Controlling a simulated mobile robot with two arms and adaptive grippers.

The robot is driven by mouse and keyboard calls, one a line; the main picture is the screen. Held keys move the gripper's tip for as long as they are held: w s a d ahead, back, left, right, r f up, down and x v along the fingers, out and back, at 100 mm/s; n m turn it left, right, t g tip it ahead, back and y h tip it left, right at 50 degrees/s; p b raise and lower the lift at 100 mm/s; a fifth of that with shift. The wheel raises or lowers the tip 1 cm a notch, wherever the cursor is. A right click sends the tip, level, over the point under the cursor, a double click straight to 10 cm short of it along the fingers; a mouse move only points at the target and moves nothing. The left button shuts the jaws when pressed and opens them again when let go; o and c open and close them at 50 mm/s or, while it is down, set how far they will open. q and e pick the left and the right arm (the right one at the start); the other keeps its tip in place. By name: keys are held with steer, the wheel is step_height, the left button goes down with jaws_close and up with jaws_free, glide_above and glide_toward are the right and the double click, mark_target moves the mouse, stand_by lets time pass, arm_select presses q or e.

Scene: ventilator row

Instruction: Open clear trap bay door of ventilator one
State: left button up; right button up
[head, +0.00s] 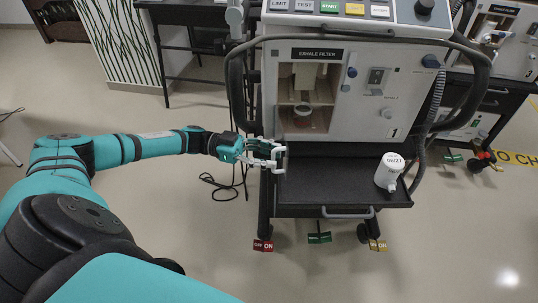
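Ventilator one (415,97) is a pale grey cabinet marked 1, on a dark cart. Its trap bay (305,84) is a window-like opening at the front left under the EXHALE FILTER label. A small cup-like trap (303,115) shows inside. The clear door is hard to make out, and I cannot tell its exact position. My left gripper (281,159) is below and left of the bay, beside the front left edge of the cart's shelf. Its pale fingers are apart with nothing visible between them. My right gripper is not in view.
A white labelled container (389,172) stands on the dark shelf (325,186) at the right. A cable (228,187) lies on the floor. A second ventilator (508,45) stands at the right.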

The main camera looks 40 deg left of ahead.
arm_select(q)
steer(key=v, duration=1.2)
steer(key=shift+w, duration=0.1)
